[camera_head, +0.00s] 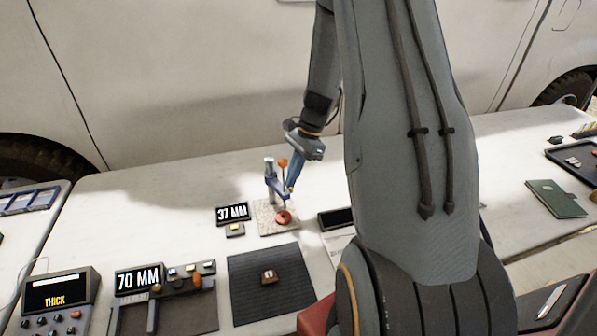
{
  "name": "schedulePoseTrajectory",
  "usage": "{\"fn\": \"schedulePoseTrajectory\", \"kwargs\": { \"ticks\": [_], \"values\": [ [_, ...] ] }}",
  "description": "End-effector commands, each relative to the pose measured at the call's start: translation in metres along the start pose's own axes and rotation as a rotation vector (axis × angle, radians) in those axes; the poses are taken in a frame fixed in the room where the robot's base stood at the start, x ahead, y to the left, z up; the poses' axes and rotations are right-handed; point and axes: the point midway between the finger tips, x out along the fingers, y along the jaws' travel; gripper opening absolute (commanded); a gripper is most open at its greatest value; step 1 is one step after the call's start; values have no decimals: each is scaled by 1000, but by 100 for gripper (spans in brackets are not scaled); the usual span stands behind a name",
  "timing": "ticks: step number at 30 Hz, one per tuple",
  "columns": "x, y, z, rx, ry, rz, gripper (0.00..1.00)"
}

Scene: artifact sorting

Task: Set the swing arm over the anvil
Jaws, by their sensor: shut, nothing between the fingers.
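A small gauge stand with a grey post and a blue swing arm (272,184) stands on a pale speckled base (264,217) in the middle of the table. An orange-red round piece (284,217), perhaps the anvil, sits on the base at the right. An orange knob (282,163) shows near the top of the stand. My gripper (291,186) reaches down from above, with its blue fingers close beside the swing arm on the right. The fingers are shut and hold nothing. I cannot tell whether they touch the arm.
A display reading 37 MM (232,212) stands left of the base. A dark mat (250,280) with a small brown piece lies in front. A 70 MM display (138,279) and a THICK device (56,300) stand at front left. A green book (555,198) lies right.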

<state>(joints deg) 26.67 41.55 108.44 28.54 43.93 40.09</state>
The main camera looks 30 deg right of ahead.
Motion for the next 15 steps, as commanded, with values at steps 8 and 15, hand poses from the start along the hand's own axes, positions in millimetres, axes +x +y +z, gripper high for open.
{"fn": "schedulePoseTrajectory", "kwargs": {
  "ticks": [8, 15],
  "values": [
    [1, 0, 2, -1, 0, 0, 0],
    [2, 4, 9, 89, -1, -35, 0]
  ]
}}
